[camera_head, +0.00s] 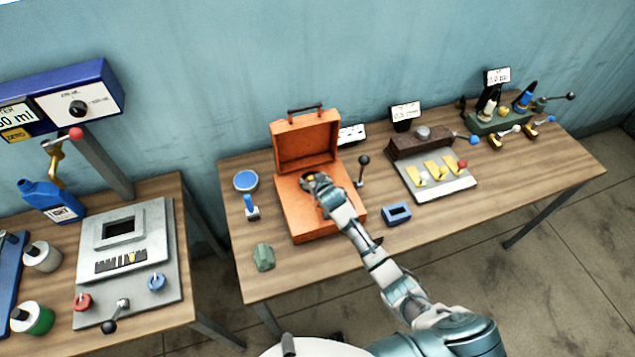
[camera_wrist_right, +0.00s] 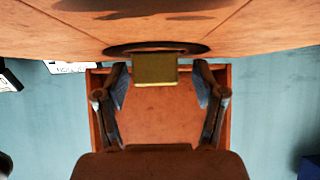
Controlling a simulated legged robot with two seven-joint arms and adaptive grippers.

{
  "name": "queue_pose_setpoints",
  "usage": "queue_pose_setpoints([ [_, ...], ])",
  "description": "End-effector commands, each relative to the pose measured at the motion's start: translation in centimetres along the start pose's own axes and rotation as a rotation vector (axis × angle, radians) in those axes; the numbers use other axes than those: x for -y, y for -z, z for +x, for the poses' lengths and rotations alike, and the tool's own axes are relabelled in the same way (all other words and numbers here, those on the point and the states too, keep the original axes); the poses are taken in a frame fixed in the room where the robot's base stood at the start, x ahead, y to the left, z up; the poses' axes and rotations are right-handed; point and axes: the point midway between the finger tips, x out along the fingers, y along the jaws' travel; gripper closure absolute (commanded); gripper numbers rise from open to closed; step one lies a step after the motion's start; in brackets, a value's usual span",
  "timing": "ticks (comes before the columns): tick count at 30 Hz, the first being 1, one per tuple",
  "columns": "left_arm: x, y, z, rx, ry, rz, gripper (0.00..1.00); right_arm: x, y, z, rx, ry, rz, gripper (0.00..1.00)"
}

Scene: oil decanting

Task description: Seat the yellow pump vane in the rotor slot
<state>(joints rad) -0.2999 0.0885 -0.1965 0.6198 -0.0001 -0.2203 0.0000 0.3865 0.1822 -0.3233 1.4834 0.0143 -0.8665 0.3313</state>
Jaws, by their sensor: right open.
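The yellow pump vane (camera_wrist_right: 155,69) shows in the right wrist view as a small yellow block between my right gripper's fingers, with visible space on both sides. It sits at the edge of a dark round opening (camera_wrist_right: 125,49) in an orange surface; how deep it goes in is hidden. My right gripper (camera_wrist_right: 159,88) is open. In the head view, my right gripper (camera_head: 318,183) is over the base of the open orange case (camera_head: 305,222) and covers most of the round opening and rotor area. My left gripper is not in view.
The case lid (camera_head: 305,142) stands up behind the gripper. A black-knobbed lever (camera_head: 362,170) is right of the case. A blue block (camera_head: 397,214), a green piece (camera_head: 263,257) and a plate with yellow pieces (camera_head: 447,189) lie around it. The table front is mostly clear.

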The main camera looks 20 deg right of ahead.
Motion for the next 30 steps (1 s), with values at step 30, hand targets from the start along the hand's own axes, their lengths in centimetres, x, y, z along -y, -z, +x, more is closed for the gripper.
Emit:
queue_pose_setpoints([
  [30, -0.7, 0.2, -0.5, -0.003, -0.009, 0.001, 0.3, -0.1, 0.4, -11.1, -0.009, -0.001, 0.0, 0.31],
])
